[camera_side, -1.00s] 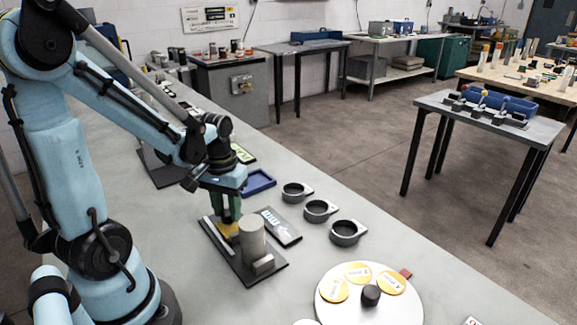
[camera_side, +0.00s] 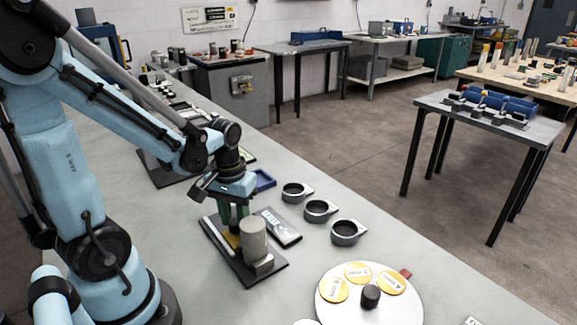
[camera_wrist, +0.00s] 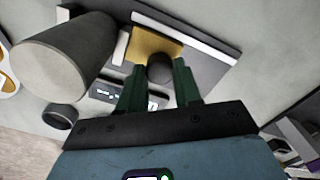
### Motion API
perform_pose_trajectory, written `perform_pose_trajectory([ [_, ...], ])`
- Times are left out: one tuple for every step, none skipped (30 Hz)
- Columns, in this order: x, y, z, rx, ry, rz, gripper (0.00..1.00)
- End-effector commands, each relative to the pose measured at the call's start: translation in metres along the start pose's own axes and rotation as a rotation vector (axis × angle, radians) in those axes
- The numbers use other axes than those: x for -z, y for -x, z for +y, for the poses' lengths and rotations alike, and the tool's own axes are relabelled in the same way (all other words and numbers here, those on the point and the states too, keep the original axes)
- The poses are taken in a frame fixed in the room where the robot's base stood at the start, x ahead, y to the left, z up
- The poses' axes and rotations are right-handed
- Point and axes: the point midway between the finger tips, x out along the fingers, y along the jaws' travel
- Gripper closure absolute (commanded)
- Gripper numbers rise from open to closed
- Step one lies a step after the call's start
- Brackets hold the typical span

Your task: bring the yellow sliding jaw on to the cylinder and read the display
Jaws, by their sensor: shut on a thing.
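The grey cylinder (camera_side: 253,240) stands upright on a dark base plate (camera_side: 221,246) in the side view, and looms large in the wrist view (camera_wrist: 62,58). The yellow sliding jaw (camera_side: 232,241) is just behind and left of it, partly hidden; in the wrist view the jaw (camera_wrist: 150,44) looks close to the cylinder, but I cannot tell if they touch. My gripper (camera_side: 237,218) points down with its green fingers (camera_wrist: 158,78) shut on the jaw's dark round knob (camera_wrist: 160,68). The display (camera_side: 276,225) lies beside the plate; its digits are too small to read.
Three grey rings with tabs (camera_side: 320,209) stand in a row right of the display. A blue tray (camera_side: 264,181) lies behind it. A white round disc (camera_side: 340,305) with yellow labels and a black knob is at the front right. Bare grey bench lies between.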

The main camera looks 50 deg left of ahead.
Motion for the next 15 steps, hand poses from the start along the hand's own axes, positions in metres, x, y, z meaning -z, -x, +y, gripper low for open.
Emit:
perform_pose_trajectory([
  [-0.0002,-0.0003,0.0010,-0.004,-0.001,0.000,1.00],
  [-0.0002,-0.0003,0.0009,-0.004,-0.001,0.000,0.65],
  [-0.0001,-0.0003,0.0009,-0.004,-0.001,0.000,0.59],
  [-0.0001,-0.0003,0.0008,-0.004,-0.001,0.000,0.54],
  [-0.0001,-0.0003,0.0008,-0.004,-0.001,0.000,0.50],
  [-0.0001,-0.0003,0.0007,-0.004,-0.001,0.000,0.44],
  [-0.0001,-0.0003,0.0006,-0.003,-0.001,0.000,0.41],
  [-0.0001,-0.0003,0.0005,-0.003,-0.001,0.000,0.41],
  [-0.0001,-0.0003,0.0004,-0.003,-0.001,0.000,0.41],
  [-0.0001,-0.0002,0.0004,-0.003,-0.001,0.000,0.41],
  [-0.0001,-0.0002,0.0003,-0.002,-0.001,0.000,0.41],
  [-0.0001,-0.0002,0.0003,-0.002,-0.001,0.000,0.41],
  [-0.0001,-0.0002,0.0002,-0.002,0.000,0.000,0.41],
  [-0.0001,-0.0002,0.0002,-0.002,0.000,0.000,0.41],
  [-0.0001,0.0001,0.0001,-0.002,0.000,0.000,0.41],
])
